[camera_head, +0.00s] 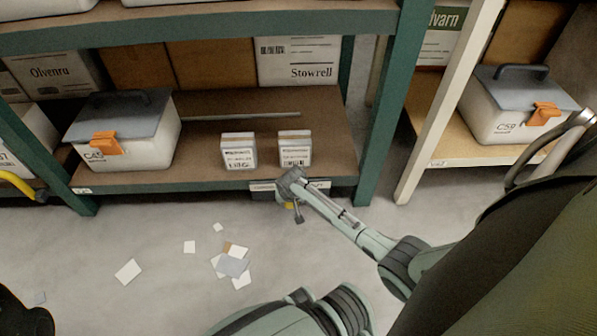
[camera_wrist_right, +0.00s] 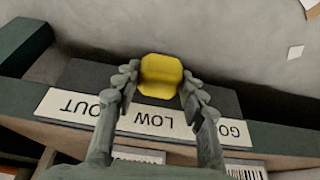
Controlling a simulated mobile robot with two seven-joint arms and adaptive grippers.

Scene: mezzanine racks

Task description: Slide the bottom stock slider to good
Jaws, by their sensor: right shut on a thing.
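The bottom stock slider is a yellow knob (camera_wrist_right: 161,76) on a dark plate (camera_wrist_right: 90,78) with a white label strip (camera_wrist_right: 90,110). In the right wrist view the label is upside down and reads OUT at left, LOW in the middle and GO, partly hidden, at right. The knob stands about level with LOW. My right gripper (camera_wrist_right: 160,84) has a finger on each side of the knob and is shut on it. In the head view my right gripper (camera_head: 293,202) is at the lower shelf's front edge, covering much of the label. My left gripper is not in view.
The green rack's lower shelf (camera_head: 200,180) holds two small white boxes (camera_head: 239,151) above the slider and a grey-lidded bin (camera_head: 125,140) at left. A green post (camera_head: 385,110) stands to the right. Paper scraps (camera_head: 232,266) lie on the open floor.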

